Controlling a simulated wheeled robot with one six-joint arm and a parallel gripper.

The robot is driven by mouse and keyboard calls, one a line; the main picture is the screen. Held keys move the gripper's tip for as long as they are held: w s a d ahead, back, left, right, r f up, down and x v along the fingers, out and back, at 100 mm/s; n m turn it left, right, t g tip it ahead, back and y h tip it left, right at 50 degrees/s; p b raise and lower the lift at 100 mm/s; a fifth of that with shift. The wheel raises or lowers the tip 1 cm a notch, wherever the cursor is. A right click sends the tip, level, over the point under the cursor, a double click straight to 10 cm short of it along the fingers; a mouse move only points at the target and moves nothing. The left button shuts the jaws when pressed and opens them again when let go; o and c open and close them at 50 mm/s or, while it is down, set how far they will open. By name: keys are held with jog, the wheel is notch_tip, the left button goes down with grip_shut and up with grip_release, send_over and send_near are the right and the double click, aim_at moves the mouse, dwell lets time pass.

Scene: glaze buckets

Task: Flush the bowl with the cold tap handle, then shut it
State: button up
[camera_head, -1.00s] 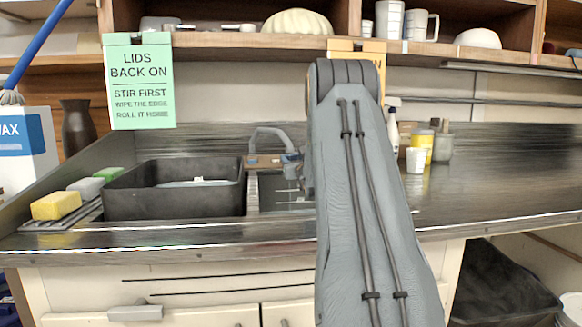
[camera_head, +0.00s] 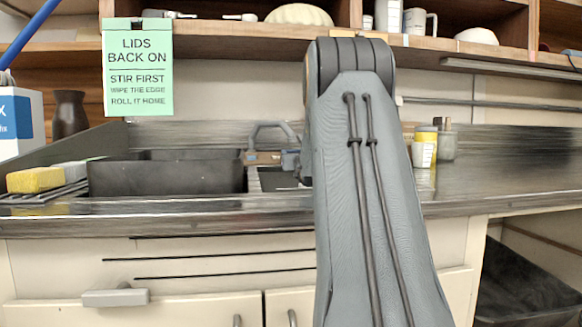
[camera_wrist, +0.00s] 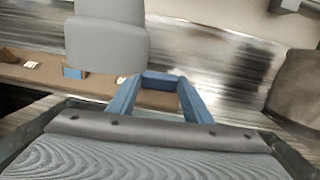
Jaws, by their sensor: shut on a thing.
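The tap has a grey curved spout (camera_head: 270,133) over a brown block (camera_head: 263,158) behind the counter's sink area. The dark bowl (camera_head: 165,177) stands left of it; its inside is hidden by the front wall. My gripper (camera_wrist: 160,82) shows in the wrist view with two blue fingers closed in toward a small darker blue piece, which seems to be the cold tap handle (camera_wrist: 160,75). The brown block (camera_wrist: 50,75) runs just beyond the fingers, with a blue part and pale labels. In the head view my arm hides most of the gripper. No water is visible.
A yellow sponge (camera_head: 35,180) lies on a rack left of the bowl. A green sign (camera_head: 138,68) hangs from the shelf (camera_head: 230,40). The counter (camera_head: 510,165) farther right is clear.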

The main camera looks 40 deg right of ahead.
jog(key=b, duration=0.6)
jog(key=shift+w+a+f+b, duration=0.1)
jog(key=shift+w+f+b, duration=0.05)
jog(key=shift+b, duration=0.15)
jog(key=m+b, duration=0.1)
jog(key=b, duration=0.5)
jog(key=shift+r+h, duration=0.2)
jog(key=shift+h, duration=0.2)
jog(key=o, duration=1.1)
jog(key=shift+a+g, duration=0.1)
jog(key=shift+g, duration=0.2)
jog(key=shift+c, duration=0.2)
jog(key=p+v, duration=0.1)
jog(key=v, duration=0.6)
jog(key=shift+s, duration=0.25)
